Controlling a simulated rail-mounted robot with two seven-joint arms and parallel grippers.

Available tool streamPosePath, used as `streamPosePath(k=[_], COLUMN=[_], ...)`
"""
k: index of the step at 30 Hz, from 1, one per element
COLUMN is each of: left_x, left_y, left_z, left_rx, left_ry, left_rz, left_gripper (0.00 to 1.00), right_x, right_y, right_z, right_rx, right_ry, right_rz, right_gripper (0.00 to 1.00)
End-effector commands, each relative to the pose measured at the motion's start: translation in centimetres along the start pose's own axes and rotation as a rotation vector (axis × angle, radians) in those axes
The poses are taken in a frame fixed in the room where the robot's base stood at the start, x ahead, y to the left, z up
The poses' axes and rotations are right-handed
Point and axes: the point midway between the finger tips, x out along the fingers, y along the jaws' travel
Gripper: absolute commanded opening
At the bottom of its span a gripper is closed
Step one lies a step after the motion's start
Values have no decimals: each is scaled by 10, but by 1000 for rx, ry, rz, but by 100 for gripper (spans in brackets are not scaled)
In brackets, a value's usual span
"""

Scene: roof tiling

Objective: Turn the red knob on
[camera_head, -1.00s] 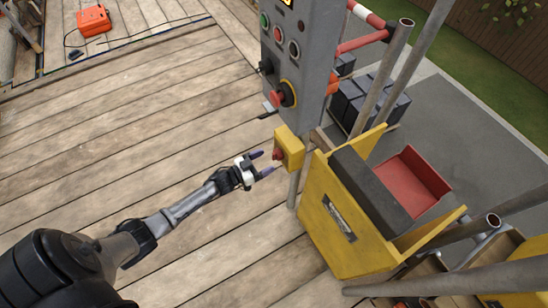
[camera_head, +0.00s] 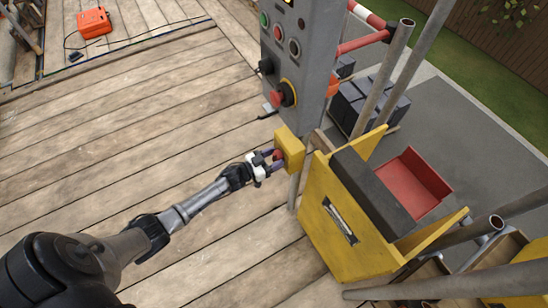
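A small red knob (camera_head: 278,155) sticks out from the left face of a yellow box (camera_head: 291,148), which is mounted just below a grey control panel (camera_head: 300,62). My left gripper (camera_head: 271,160) is at this knob, with its dark fingertips on either side of it. The fingers look apart; whether they touch the knob is too small to tell, and they partly cover it. A second, larger red knob (camera_head: 277,97) sits on a yellow-ringed black base low on the grey panel. My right gripper is not in view.
A yellow hoist carriage (camera_head: 345,225) with a red tray (camera_head: 412,182) stands just right of the box. Metal poles (camera_head: 382,75) rise beside it. An orange case (camera_head: 94,22) lies at the far left. The wooden deck (camera_head: 130,150) around my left arm is clear.

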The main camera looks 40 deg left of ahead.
Motion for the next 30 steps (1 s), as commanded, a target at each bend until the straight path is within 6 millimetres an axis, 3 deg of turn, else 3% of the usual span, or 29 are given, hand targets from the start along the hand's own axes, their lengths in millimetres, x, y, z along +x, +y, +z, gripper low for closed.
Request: streamPosePath(k=[9,20,30], left_x=[0,0,0], left_y=[0,0,-1], left_z=[0,0,0], left_rx=[0,89,381], left_ry=[0,1,2], left_rz=[0,0,-1], left_gripper=[24,24,24], right_x=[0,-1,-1], right_y=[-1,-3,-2], right_z=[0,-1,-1], right_rx=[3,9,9], right_ry=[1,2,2], right_rz=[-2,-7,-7], right_gripper=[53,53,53])
